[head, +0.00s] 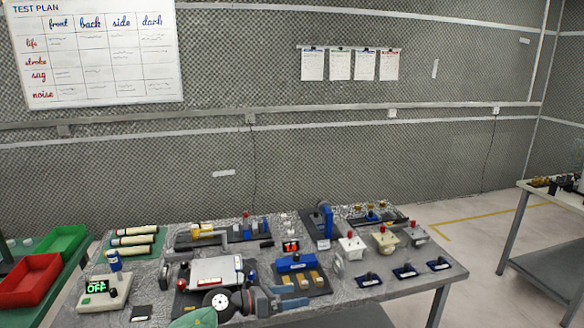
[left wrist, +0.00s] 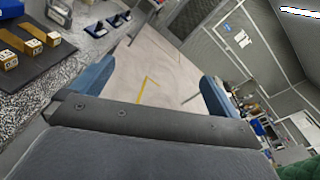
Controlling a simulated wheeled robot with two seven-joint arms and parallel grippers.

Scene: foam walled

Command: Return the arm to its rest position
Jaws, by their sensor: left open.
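My left gripper (head: 286,297) is low in the middle of the head view, over the front part of the grey speckled table (head: 350,290). Its blue fingers are spread apart. In the left wrist view the open fingers (left wrist: 155,75) stand at left and right with only pale floor and a yellow line seen between them. Nothing is held. My forearm hides part of the table's front. My right gripper is in neither view.
Close to the gripper are a blue fixture with wooden blocks (head: 297,264) and a white-topped device (head: 213,271). Red-knobbed boxes (head: 352,245) and small blue switches (head: 405,272) stand to the right. Red (head: 30,281) and green bins are at left.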

